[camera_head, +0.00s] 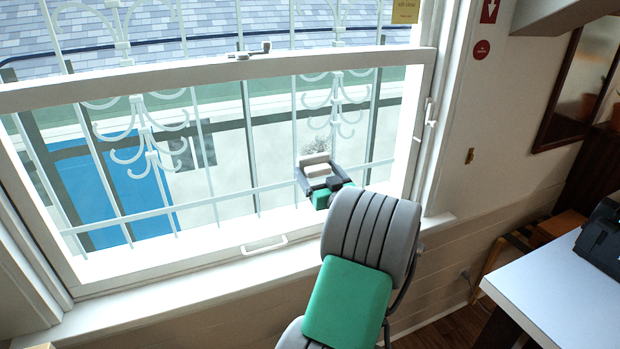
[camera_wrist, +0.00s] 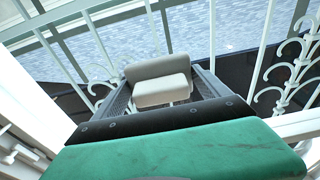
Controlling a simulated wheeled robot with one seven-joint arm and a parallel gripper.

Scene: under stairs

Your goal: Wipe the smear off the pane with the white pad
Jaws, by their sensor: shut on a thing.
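The window pane (camera_head: 228,190) fills the lower sash in the head view, with white bars behind it. My gripper (camera_head: 318,170) is shut on the white pad (camera_head: 315,158), in front of the pane's lower right part. In the wrist view the pad (camera_wrist: 161,92) sits between the two dark fingers of my gripper (camera_wrist: 162,88). I cannot tell whether the pad touches the glass. The smear cannot be made out in the wrist view.
A white window frame (camera_head: 200,76) surrounds the pane, with a handle (camera_head: 264,245) on its bottom rail and a latch (camera_head: 431,112) at the right. A sill (camera_head: 180,295) runs below. A white table (camera_head: 570,285) with a black device (camera_head: 603,238) stands at the right.

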